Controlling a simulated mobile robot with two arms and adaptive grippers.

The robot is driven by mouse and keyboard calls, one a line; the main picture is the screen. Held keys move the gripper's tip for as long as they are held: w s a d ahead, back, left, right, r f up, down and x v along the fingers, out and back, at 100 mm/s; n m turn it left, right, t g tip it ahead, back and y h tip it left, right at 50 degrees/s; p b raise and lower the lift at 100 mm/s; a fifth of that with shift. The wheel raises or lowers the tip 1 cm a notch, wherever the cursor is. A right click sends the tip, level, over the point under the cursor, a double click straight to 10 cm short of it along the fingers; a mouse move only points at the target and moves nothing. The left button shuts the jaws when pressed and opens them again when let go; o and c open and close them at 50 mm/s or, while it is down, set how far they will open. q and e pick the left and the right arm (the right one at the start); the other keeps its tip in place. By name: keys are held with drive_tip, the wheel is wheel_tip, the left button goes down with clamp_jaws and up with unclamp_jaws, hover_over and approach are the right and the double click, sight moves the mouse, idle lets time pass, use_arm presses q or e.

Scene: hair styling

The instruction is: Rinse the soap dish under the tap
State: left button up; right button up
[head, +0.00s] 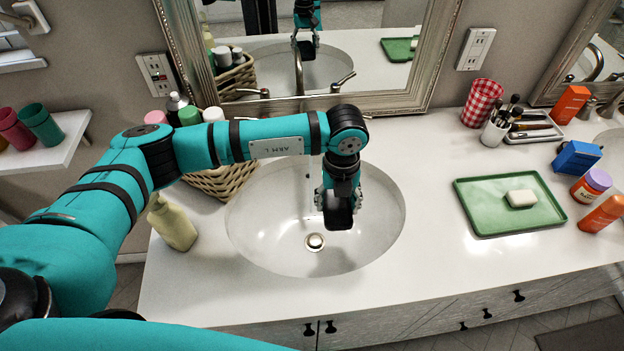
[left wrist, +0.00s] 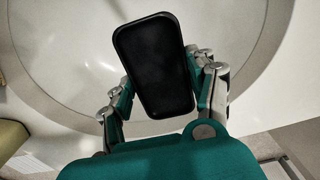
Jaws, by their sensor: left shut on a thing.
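My left gripper (head: 341,192) is over the sink basin (head: 265,215), pointing down, and is shut on the black soap dish (head: 339,214). In the left wrist view the dark, rounded rectangular dish (left wrist: 155,65) sits between the fingers of my gripper (left wrist: 162,92), with the white basin behind it. My arm hides much of the tap area. A metal spout (head: 299,72) shows against the mirror; I cannot tell whether it is the tap or its reflection. Running water is not clear. My right gripper is not in view.
A green tray (head: 480,212) with a white soap bar (head: 521,198) lies to the right. A soap bottle (head: 172,223) and a wicker basket (head: 222,183) stand left of the basin. A red checked cup (head: 482,103) stands at the back right. Counter beside the basin's right is clear.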

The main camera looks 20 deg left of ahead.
sight(346, 219)
use_arm(q)
drive_tip(key=shift+s+d+r+p, duration=0.9)
drive_tip(key=shift+s+d+r, duration=0.55)
drive_tip(key=shift+r, duration=0.15)
drive_tip(key=shift+a, duration=0.1)
